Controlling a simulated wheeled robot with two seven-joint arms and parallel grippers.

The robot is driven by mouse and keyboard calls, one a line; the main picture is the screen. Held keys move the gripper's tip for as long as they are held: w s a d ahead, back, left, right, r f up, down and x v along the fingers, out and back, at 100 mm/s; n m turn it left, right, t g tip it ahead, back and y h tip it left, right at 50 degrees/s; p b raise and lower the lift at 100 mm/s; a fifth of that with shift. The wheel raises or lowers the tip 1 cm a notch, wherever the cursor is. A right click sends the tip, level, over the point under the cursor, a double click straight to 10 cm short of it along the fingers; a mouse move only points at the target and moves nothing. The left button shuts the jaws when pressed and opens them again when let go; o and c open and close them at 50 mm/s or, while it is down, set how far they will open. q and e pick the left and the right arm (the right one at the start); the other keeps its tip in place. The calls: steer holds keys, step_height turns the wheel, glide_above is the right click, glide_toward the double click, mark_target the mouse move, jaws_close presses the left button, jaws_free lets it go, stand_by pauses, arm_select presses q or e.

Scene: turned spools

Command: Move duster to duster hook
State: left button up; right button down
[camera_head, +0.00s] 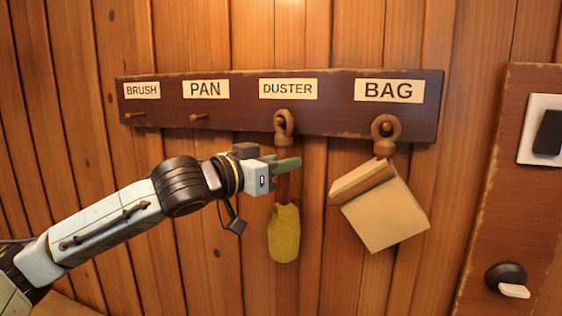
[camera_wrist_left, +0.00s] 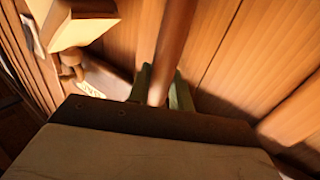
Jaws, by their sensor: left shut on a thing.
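The duster has a yellow head (camera_head: 284,233) that hangs downward, a brown handle and a wooden ring (camera_head: 283,122) at its top. The ring is at the duster hook, under the DUSTER label (camera_head: 288,89), and looks to be around the peg; how far on it sits I cannot tell. My left gripper (camera_head: 287,164), with green fingers, is shut on the handle between ring and head. In the left wrist view the handle (camera_wrist_left: 172,48) passes between the green fingers (camera_wrist_left: 164,92). My right gripper is not in view.
The dark hook board (camera_head: 232,109) is fixed to a plank wall. The BRUSH peg (camera_head: 135,115) and PAN peg (camera_head: 199,117) are bare. A tan bag (camera_head: 383,211) hangs by a ring at the BAG hook, right of the duster. A wooden panel with a switch (camera_head: 548,132) stands at far right.

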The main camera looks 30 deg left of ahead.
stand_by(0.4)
arm_select(q)
steer(key=o, duration=0.9)
steer(key=shift+s+a+f+b, duration=0.15)
steer(key=shift+s+b, duration=0.25)
steer(key=shift+s, duration=0.05)
steer(key=shift+b+v, duration=6.25)
steer(key=shift+b, duration=0.85)
